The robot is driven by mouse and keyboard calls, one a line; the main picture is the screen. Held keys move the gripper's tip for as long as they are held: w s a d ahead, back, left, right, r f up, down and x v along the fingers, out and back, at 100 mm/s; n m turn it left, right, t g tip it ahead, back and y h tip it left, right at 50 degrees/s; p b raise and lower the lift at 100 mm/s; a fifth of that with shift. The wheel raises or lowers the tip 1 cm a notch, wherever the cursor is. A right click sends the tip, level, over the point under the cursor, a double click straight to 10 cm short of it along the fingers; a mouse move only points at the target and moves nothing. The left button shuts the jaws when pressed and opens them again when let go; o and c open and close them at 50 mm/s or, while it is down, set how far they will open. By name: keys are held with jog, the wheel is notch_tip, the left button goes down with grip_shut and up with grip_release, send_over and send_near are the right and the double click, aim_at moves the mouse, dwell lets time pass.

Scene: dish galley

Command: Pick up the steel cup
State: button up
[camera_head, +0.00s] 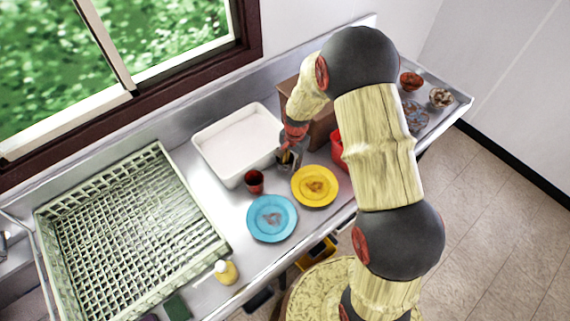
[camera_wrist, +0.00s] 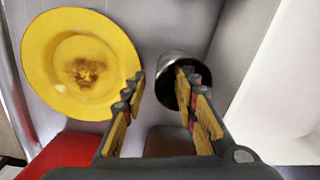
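The steel cup (camera_wrist: 165,85) stands in the wrist view with its dark mouth facing the camera. My gripper (camera_wrist: 160,80) is open above it. The right finger overlaps the cup's mouth, and the left finger is apart from the cup on its left, over the yellow plate's edge. The left part of the cup's rim and wall shows in the gap between the fingers. I cannot tell whether the right finger reaches inside the cup or only hangs over it. In the head view my gripper (camera_head: 288,157) is over the counter by the white tub and largely hides the cup.
The yellow plate (camera_head: 314,197), stained, lies close to the cup. A blue plate (camera_head: 271,229) and a reddish cup (camera_head: 254,189) are nearby. The white tub (camera_head: 207,157) stands behind, a dish rack (camera_head: 206,248) at left. A red container (camera_head: 337,154) and brown box (camera_head: 322,131) flank my arm.

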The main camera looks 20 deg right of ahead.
jog(key=shift+c, duration=1.4)
jog(key=c, duration=0.4)
grip_shut()
